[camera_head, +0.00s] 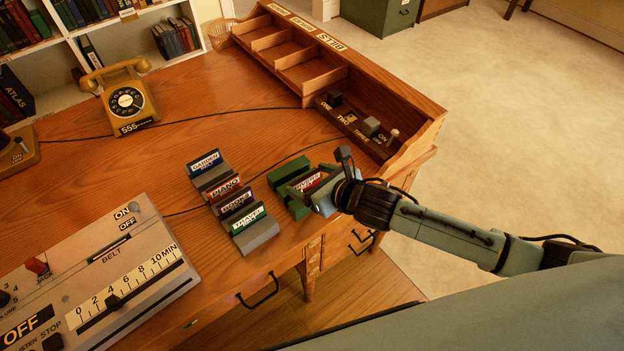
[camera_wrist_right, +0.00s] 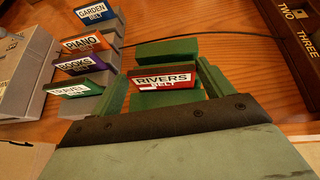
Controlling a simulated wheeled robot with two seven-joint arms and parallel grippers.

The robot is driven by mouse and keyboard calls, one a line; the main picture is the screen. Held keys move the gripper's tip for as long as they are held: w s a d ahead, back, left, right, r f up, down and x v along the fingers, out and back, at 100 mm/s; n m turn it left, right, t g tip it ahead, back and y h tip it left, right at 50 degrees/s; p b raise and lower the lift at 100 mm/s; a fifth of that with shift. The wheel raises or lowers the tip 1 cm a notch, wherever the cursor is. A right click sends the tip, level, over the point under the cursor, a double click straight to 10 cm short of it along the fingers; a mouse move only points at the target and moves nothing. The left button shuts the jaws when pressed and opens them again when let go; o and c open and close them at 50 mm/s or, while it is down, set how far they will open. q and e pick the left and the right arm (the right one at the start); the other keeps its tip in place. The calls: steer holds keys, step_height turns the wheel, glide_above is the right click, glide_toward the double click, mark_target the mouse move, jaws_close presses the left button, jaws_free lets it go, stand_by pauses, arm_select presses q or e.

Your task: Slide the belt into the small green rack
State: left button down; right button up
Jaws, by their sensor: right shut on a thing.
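The small green rack (camera_head: 288,170) stands on the desk, right of a grey rack, and its green parts also show in the wrist view (camera_wrist_right: 167,50). My right gripper (camera_head: 318,194) reaches in from the right and is shut on the RIVERS belt. I cannot tell how deep the belt sits in the rack; the gripper hides its lower part. My left gripper is out of view.
The grey rack (camera_head: 261,234) holds the GARDEN, PIANO, BOOKS and TRAVEL belts close on the left. A grey machine (camera_head: 150,262) with a BELT slot fills the near left. A wooden organizer (camera_head: 425,113) runs along the far right edge. A telephone (camera_head: 127,99) stands at the back.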

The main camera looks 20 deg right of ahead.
steer(key=shift+f, duration=0.1)
steer(key=o, duration=0.9)
steer(key=shift+r, duration=0.2)
steer(key=p+v, duration=0.1)
steer(key=v, duration=1.1)
steer(key=shift+f+p, duration=0.1)
steer(key=shift+p, duration=0.2)
